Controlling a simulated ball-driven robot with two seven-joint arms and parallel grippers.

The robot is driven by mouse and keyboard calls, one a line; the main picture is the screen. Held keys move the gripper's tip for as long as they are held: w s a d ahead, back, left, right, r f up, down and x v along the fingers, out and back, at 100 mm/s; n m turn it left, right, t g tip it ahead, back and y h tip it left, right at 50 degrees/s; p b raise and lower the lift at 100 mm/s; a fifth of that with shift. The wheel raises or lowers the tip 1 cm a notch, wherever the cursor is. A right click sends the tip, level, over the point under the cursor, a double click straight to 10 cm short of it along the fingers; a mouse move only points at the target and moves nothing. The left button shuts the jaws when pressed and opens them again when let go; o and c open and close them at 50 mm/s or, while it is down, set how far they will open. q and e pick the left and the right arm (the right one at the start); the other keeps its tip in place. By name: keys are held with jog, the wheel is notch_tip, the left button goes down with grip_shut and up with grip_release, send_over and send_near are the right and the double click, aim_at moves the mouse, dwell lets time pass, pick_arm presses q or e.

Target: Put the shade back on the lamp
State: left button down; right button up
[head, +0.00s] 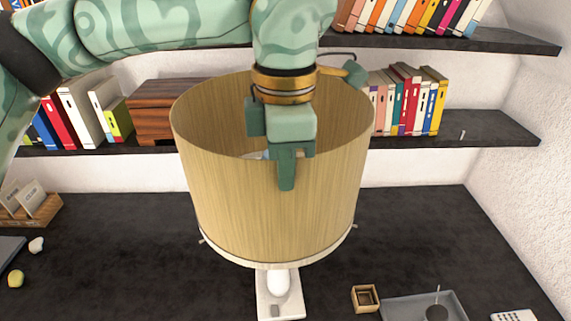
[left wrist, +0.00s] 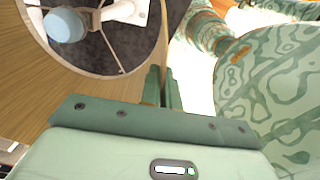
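The lampshade (head: 270,215) is a wide, wood-grained drum, open at the top, with a pale lower rim. My left gripper (head: 286,172) is shut on its near upper wall, one finger outside. In the left wrist view the fingers (left wrist: 163,88) pinch the shade wall (left wrist: 25,85). The shade is above the lamp, whose white base (head: 291,306) and rounded white part (head: 278,281) show below its lower rim. In the left wrist view, a pale blue rounded part (left wrist: 64,25) and thin struts show inside the shade. Whether shade and lamp touch is hidden. My right gripper is not in view.
The dark desk (head: 120,250) has free room on the left. A small wooden box (head: 365,298), a grey tray (head: 455,306) and a white keypad device (head: 514,316) lie at front right. Shelves with books (head: 410,98) and a wooden box (head: 166,110) stand behind the shade.

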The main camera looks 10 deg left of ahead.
pick_arm(q)
jog(key=c, duration=1.6)
grip_release()
jog(key=shift+o, duration=0.2)
jog(key=shift+r, duration=0.5)
notch_tip(320, 180, up, 15)
jog(key=p, duration=0.1)
jog(key=shift+r, duration=0.2)
